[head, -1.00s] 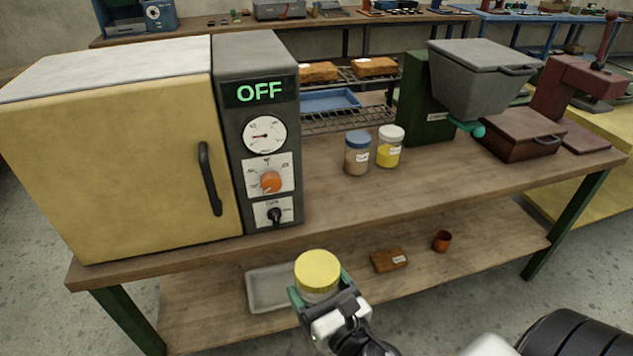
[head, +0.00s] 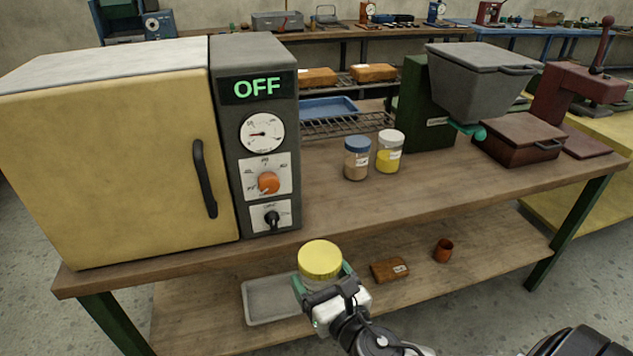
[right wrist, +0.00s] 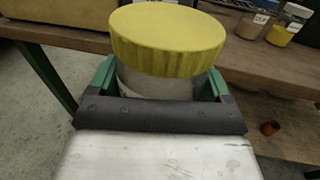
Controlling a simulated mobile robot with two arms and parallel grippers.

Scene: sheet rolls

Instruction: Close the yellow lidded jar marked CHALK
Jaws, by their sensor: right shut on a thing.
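A jar with a ribbed yellow lid (head: 320,259) and a pale body is in my right gripper (head: 325,282), in front of the bench's front edge. In the right wrist view the yellow lid (right wrist: 168,40) sits on top of the pale jar body (right wrist: 160,84), and the green fingers of my right gripper (right wrist: 160,88) are shut around the body below the lid. I cannot see a CHALK label on it. Whether the lid is fully seated cannot be told. My left gripper is not in view.
A yellow oven with an OFF panel (head: 257,88) stands on the bench (head: 420,190) at left. A blue-lidded jar (head: 357,158) and a white-lidded jar (head: 389,152) stand mid-bench. A grey tray (head: 268,300), a brown block (head: 389,270) and a small cup (head: 443,250) are on the lower shelf.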

